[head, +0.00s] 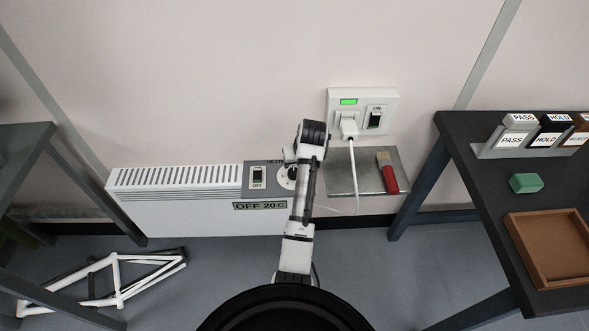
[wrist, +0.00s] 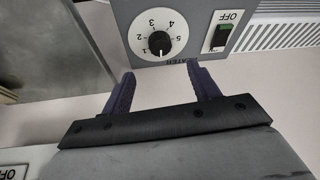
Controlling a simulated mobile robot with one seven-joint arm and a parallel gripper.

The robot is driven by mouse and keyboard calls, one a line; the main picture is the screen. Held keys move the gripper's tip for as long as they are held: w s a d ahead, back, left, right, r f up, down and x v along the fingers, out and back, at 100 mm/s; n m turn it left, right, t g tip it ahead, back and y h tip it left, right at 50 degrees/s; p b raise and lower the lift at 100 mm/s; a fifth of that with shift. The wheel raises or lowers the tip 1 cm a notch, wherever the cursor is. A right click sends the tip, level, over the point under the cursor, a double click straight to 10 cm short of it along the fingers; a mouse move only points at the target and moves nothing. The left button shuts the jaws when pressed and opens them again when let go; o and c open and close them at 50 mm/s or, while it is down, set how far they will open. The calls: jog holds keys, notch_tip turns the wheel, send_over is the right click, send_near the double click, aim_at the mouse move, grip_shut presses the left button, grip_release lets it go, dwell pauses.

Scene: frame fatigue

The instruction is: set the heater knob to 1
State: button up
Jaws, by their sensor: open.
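The heater (head: 175,205) is a white wall unit with a grey control panel (head: 248,190) at its right end. In the wrist view, its black heater knob (wrist: 158,43) sits on a white numbered dial (wrist: 172,40), upside down. A light mark shows at the knob's lower edge; I cannot surely tell which number it points to. My gripper (wrist: 163,74) is open and empty, its two dark fingers apart and just short of the dial in the picture. In the head view, my arm and gripper partly hide the dial.
An OFF rocker switch (head: 257,176) is beside the dial, above an "OFF 20 C" plate (head: 260,205). A wall socket (head: 348,122) with a plugged white cable is above right. A grey shelf (head: 345,175) holds a red object (head: 389,178). Tables stand on both sides.

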jog(key=x, duration=1)
jog(key=shift+p, duration=0.3)
jog(key=shift+r, duration=0.1)
jog(key=c, duration=1)
